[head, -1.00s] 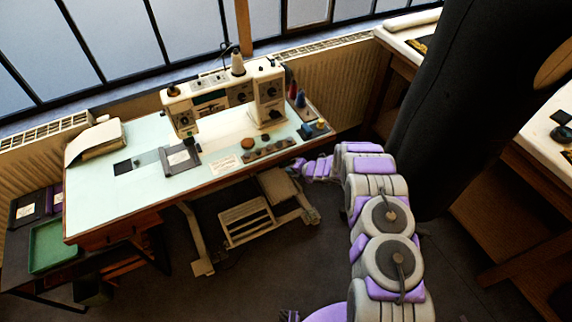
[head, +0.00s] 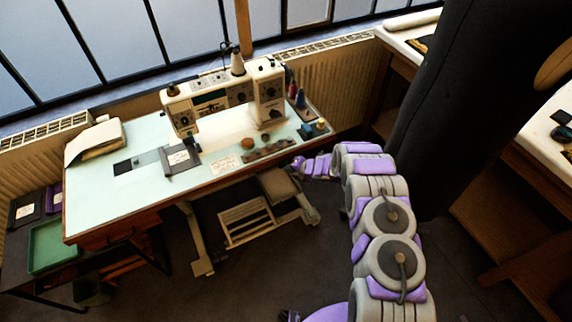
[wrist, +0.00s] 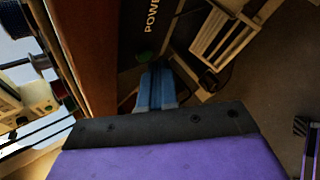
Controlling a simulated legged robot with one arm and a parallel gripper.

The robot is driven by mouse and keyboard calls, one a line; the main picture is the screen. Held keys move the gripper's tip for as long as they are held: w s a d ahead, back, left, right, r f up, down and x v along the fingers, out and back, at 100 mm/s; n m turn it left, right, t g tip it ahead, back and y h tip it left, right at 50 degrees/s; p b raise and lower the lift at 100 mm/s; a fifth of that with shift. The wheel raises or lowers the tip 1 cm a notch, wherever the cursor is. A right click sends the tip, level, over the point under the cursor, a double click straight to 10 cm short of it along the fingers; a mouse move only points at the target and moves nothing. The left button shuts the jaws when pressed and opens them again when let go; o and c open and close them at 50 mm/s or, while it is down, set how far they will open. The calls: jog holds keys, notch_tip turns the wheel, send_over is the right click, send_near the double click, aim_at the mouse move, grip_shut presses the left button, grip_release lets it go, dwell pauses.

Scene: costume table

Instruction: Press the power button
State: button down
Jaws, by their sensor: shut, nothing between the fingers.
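In the wrist view, a dark panel under the table's edge carries the word POWER in pale letters. A small green button (wrist: 145,56) sits below that word, partly hidden behind my fingertips. My gripper (wrist: 155,70) is shut and empty, its blue fingers pointing at the button and close to it. I cannot tell whether they touch. In the head view my gripper (head: 298,164) is at the right front edge of the sewing table (head: 110,205); the button and panel are hidden there.
A cream sewing machine (head: 222,95) stands on the table, with thread spools (head: 300,98) at its right end. A pedal (head: 245,220) and metal frame are below. A green tray (head: 53,245) is at the left. A large dark upright shape (head: 465,90) stands at the right.

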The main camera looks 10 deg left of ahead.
jog(key=shift+w+a, duration=0.25)
jog(key=shift+w, duration=0.1)
dwell(0.4)
jog(key=shift+d, duration=0.1)
jog(key=shift+s+d, duration=0.45)
jog(key=shift+s, duration=0.3)
jog(key=shift+s, duration=0.1)
jog(key=s+d, duration=0.1)
jog(key=s, duration=0.1)
jog(key=s+d+b, duration=0.1)
jog(key=s+d, duration=0.1)
jog(key=shift+s+d, duration=0.2)
jog(key=shift+s, duration=0.2)
dwell(0.4)
